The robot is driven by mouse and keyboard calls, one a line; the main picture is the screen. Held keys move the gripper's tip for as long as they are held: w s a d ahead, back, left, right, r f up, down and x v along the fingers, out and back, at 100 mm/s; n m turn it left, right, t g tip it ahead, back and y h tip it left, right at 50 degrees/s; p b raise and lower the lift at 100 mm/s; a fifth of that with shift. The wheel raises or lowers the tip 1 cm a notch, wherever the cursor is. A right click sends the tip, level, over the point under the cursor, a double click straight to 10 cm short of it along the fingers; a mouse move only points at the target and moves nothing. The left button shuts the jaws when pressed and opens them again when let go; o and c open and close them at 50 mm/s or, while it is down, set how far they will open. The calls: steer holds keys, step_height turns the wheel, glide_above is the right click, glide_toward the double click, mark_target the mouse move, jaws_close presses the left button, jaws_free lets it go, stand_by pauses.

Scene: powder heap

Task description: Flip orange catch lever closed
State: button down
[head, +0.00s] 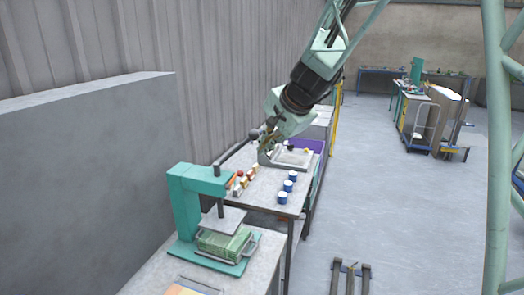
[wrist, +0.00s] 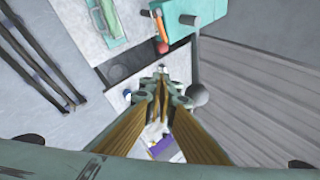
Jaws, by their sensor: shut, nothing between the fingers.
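My gripper (head: 268,137) hangs over the far workbench in the head view, at the end of my arm. In the wrist view its fingertips (wrist: 160,84) are together with nothing held between them. A narrow orange piece (wrist: 159,24) shows beside the teal press in the wrist view, apart from the fingertips. In the head view an orange piece (head: 233,182) also shows by the press. I cannot tell whether it is the catch lever. No lever is clearly made out, and my gripper hides part of the far bench.
The teal press (head: 190,205) holds a green block (head: 224,243) on the near bench. Blue jars (head: 283,197) stand along the far bench's right edge, before a grey tray (head: 292,158). A grey wall panel (head: 95,195) borders the left. Open floor (head: 400,220) lies to the right.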

mark_target(234, 179)
steer(key=s+a+b+x, duration=0.1)
steer(key=a+x, duration=0.1)
steer(key=x, duration=0.9)
steer(key=shift+s+a+f, duration=0.2)
steer(key=shift+f, duration=0.25)
steer(key=shift+a+p, duration=0.1)
steer(key=shift+p, duration=0.5)
